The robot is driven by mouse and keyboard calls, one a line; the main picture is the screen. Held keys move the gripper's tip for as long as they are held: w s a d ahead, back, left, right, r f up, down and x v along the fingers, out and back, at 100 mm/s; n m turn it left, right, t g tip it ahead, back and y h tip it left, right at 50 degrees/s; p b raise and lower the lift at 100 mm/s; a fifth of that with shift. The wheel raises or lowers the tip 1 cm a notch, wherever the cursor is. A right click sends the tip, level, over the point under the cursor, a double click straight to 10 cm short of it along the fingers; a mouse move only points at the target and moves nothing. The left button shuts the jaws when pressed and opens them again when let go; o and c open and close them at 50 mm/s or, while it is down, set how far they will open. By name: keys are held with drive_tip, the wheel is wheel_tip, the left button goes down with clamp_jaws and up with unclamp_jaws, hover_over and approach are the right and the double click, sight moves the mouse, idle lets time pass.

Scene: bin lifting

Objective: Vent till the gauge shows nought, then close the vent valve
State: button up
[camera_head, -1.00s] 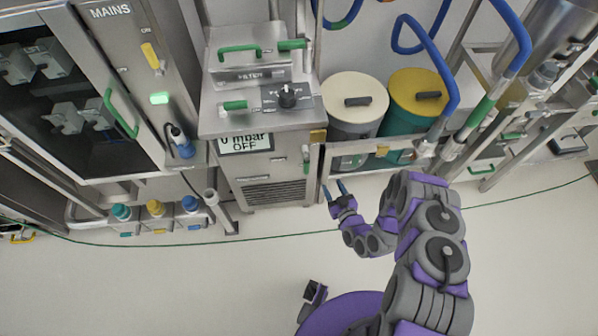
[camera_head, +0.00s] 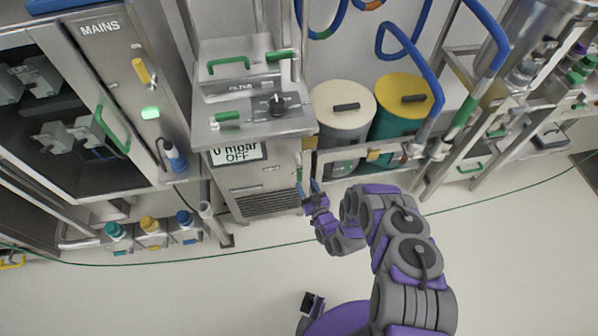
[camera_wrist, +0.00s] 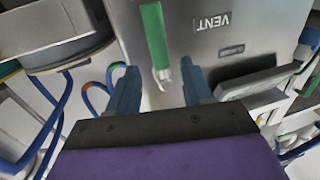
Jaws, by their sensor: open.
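The gauge display (camera_head: 238,154) on the front of the steel cabinet reads "0 mbar OFF" in the head view. The vent valve's green handle (camera_wrist: 154,35) shows in the wrist view beside an upside-down VENT label (camera_wrist: 222,22). The handle runs roughly up and down in that picture, with its metal end between my fingers. My gripper (camera_wrist: 160,82) is open, one finger on each side of the handle's end. I cannot tell whether either finger touches it. In the head view my gripper (camera_head: 308,188) is at the cabinet's front right edge, below the handle.
A mains cabinet (camera_head: 128,70) with a lit green button stands at left. A cream-lidded drum (camera_head: 342,100) and a yellow-lidded drum (camera_head: 405,95) stand to the right behind a steel rail. A green line crosses the pale floor (camera_head: 180,300), which is mostly clear.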

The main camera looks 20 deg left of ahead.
sight(301, 174)
drive_tip(key=b+x, duration=0.1)
drive_tip(key=x, duration=0.6)
drive_tip(key=shift+w+a, duration=0.15)
drive_tip(key=shift+w, duration=0.05)
clamp_jaws()
idle(0.4)
